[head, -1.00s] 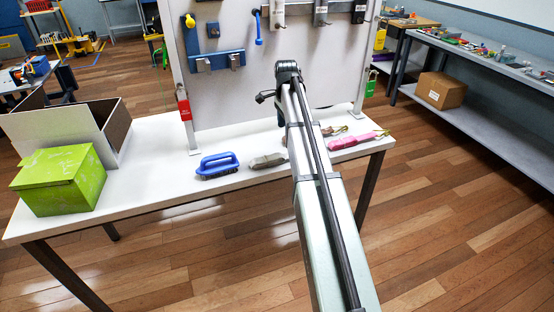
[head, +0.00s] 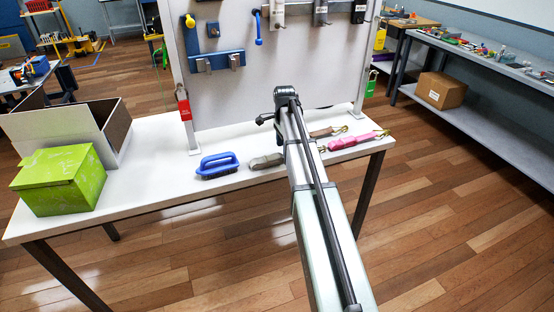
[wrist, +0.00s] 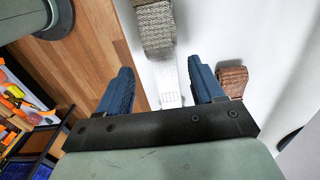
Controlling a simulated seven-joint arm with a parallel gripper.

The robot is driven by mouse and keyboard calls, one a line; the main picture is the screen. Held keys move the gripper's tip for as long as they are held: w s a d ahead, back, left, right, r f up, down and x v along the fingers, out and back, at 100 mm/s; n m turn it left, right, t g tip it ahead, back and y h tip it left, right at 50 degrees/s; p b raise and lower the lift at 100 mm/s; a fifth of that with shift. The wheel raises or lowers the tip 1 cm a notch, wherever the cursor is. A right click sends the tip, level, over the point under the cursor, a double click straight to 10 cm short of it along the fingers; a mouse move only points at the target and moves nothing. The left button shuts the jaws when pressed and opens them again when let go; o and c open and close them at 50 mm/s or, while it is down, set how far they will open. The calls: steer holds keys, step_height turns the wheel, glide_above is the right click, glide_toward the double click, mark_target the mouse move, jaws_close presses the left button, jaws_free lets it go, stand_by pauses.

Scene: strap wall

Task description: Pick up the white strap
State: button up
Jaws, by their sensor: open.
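The white strap is a pale grey-beige woven bundle (wrist: 155,28) at the top of the wrist view. A whitish flat piece (wrist: 168,82) runs down from it between my fingers, and I cannot tell whether it is part of the strap. In the head view the bundle (head: 266,161) lies on the table just left of my arm. My gripper (wrist: 160,70) is open, its blue fingers on either side of the whitish piece with gaps. The bundle lies beyond the fingertips in the picture. In the head view my arm hides the fingers.
A brown strap (wrist: 232,80) lies right of my right finger. A pink strap (head: 356,141) and a blue-handled brush (head: 217,164) lie on the white table (head: 160,190). A grey board (head: 310,70) stands behind. A green box (head: 60,180) stands at left.

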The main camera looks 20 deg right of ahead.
mark_target(282, 155)
steer(key=shift+w+a+f, duration=0.1)
steer(key=shift+a+f, duration=0.05)
steer(key=shift+f, duration=1)
steer(key=shift+w+a+f, duration=0.1)
steer(key=shift+a+f, duration=0.05)
steer(key=shift+f, duration=0.95)
steer(key=shift+c, duration=0.5)
steer(key=c, duration=1.1)
